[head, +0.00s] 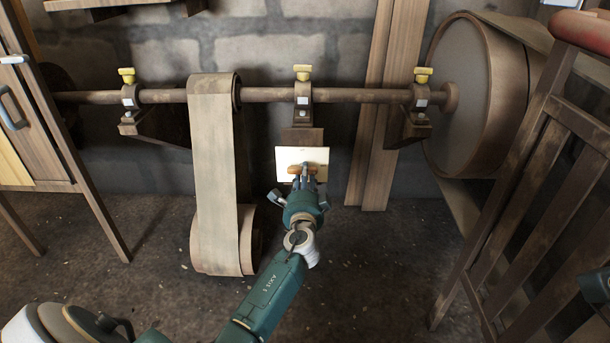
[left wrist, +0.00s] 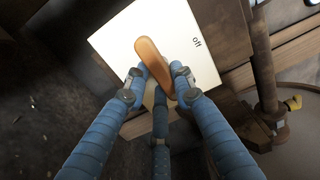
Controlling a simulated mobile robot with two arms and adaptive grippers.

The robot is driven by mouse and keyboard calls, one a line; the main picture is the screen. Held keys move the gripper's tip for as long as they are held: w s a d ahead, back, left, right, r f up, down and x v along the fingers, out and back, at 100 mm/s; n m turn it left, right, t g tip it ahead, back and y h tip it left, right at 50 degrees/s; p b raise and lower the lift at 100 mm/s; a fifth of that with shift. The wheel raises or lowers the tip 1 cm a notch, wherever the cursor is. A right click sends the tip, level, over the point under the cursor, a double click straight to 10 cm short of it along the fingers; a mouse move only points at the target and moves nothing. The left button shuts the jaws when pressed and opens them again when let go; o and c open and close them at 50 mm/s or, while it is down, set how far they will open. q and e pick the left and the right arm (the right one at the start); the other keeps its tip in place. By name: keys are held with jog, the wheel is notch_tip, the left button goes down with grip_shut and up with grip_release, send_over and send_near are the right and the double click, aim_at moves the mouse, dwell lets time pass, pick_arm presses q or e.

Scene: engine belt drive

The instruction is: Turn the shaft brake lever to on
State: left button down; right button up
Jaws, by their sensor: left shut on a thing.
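The shaft brake lever is an orange-brown wooden handle (left wrist: 152,62) in front of a pale plate (left wrist: 125,32) marked "off" at its right in the left wrist view. The "on" mark cannot be seen.
A brown shaft (head: 270,95) runs level along the block wall in bearings with yellow caps. A wide belt (head: 214,170) hangs left of the plate. A large drum (head: 480,95) stands at the right end, behind a wooden railing (head: 540,160). Floor is open below the plate.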

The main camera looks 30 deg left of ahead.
dwell(0.3)
pick_arm(q)
jog(key=c, duration=1.4)
grip_release()
jog(key=shift+w, duration=0.1)
jog(key=shift+c, duration=0.2)
jog(key=shift+d, duration=0.1)
jog(key=v, duration=1.2)
